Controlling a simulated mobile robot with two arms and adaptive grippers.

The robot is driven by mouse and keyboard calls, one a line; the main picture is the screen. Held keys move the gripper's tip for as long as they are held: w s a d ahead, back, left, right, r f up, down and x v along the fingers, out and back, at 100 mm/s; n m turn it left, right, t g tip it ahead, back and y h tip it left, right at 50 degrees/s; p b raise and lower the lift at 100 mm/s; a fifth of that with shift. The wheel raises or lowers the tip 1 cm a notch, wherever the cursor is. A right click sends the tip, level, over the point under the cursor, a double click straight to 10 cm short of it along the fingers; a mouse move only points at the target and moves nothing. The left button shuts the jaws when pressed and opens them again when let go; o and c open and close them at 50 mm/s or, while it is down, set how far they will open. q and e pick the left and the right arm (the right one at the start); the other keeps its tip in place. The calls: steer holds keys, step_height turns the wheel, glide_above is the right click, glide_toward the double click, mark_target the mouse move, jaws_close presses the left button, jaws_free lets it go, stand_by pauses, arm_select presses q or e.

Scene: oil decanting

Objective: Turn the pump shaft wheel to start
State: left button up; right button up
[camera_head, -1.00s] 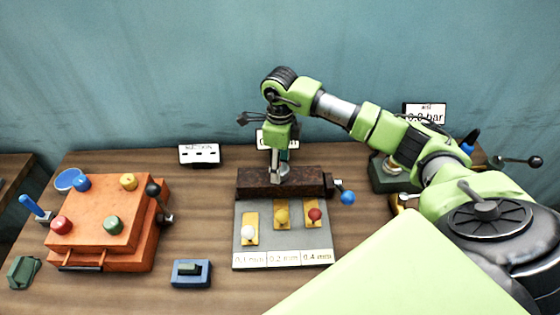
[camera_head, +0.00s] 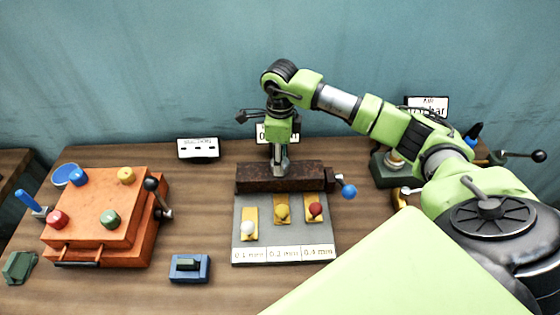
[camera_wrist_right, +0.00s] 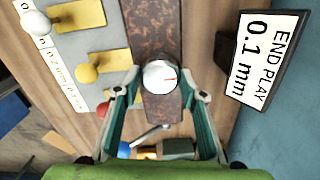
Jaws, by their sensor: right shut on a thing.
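A round silver-white wheel (camera_wrist_right: 160,76) with a red mark stands on top of a dark brown, rusty-looking block (camera_head: 310,180). My right gripper (camera_head: 280,168) points down onto the wheel from above. In the right wrist view, the green fingers of the gripper (camera_wrist_right: 160,88) sit on both sides of the wheel and are shut on it. In the head view the gripper mostly hides the wheel. My left gripper is not in view.
A grey plate (camera_head: 238,215) with white, yellow and red knobs lies in front of the block. A blue-ended lever (camera_head: 348,191) sticks out at its right. The END PLAY sign (camera_wrist_right: 262,58) reads 0.1 mm. An orange box (camera_head: 100,225) stands left, near a small blue box (camera_head: 190,268).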

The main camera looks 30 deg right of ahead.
steer(key=o, duration=1.1)
step_height(320, 180, up, 12)
steer(key=shift+r, duration=0.1)
stand_by(0.4)
